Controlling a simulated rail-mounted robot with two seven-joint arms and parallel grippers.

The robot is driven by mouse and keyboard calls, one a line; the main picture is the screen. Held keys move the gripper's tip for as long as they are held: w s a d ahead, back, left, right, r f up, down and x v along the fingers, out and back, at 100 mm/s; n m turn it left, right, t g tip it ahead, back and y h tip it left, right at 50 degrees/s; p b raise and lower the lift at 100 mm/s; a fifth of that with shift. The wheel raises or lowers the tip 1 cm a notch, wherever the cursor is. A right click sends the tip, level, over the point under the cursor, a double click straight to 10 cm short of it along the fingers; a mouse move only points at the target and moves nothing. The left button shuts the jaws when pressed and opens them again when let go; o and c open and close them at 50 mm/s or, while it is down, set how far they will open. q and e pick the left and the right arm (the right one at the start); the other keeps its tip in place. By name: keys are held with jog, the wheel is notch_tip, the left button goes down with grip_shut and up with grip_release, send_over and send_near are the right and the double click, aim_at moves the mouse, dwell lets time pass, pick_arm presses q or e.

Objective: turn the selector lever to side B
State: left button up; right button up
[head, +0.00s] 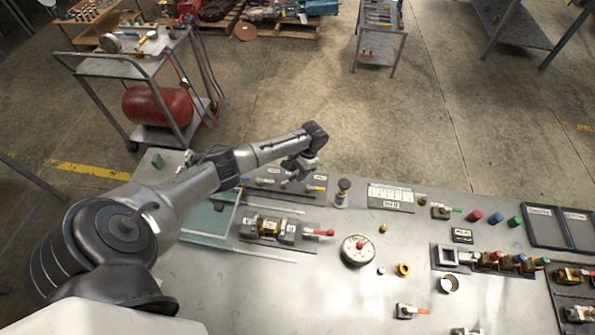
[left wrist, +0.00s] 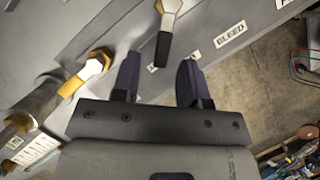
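My left gripper (head: 298,168) is above a panel (head: 315,197) of small brass valves at the back of the bench. A lever with a black grip (left wrist: 163,48) on a brass hub lies just beyond the fingers, near a BLEED label (left wrist: 231,34). A second brass fitting (left wrist: 94,68) is left of the fingers. Which lever is the selector is unclear.
A round dial (head: 357,250), a black-topped post (head: 342,192) and a brass ring (head: 403,269) stand on the bench. A cart (head: 120,66) with a red tank stands behind.

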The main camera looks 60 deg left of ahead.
pick_arm(q)
jog(key=shift+c, duration=0.4)
grip_shut()
